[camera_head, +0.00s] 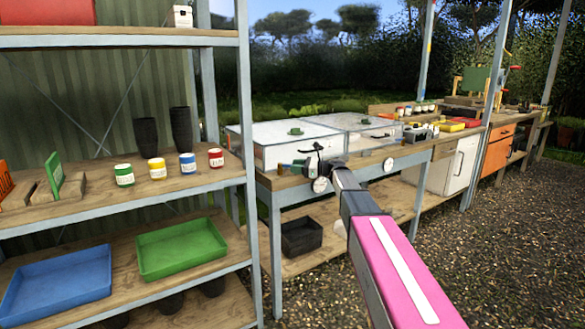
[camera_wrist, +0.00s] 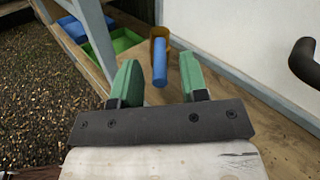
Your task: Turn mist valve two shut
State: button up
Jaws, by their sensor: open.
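My gripper (camera_wrist: 160,88) is open, with two green fingers apart and nothing between their pads. Beyond the fingertips stands a blue cylindrical handle (camera_wrist: 160,62) on a brass-coloured base (camera_wrist: 155,40), which looks like a valve. It lines up with the gap between the fingers and does not appear gripped. White round discs (camera_head: 320,185) (camera_head: 388,164) sit along the bench's front edge. I cannot read which valve is number two.
A dark curved handle (camera_wrist: 304,62) stands at the right of the wrist view, beside a pale box wall (camera_wrist: 230,40). The wooden bench (camera_head: 268,182) runs right. A shelf rack (camera_head: 247,130) with jars and trays stands close on the left. Gravel in front is clear.

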jog(key=s+d, duration=0.1)
jog(key=d, duration=0.7)
jog(key=shift+s+d, duration=0.3)
jog(key=shift+d, duration=0.1)
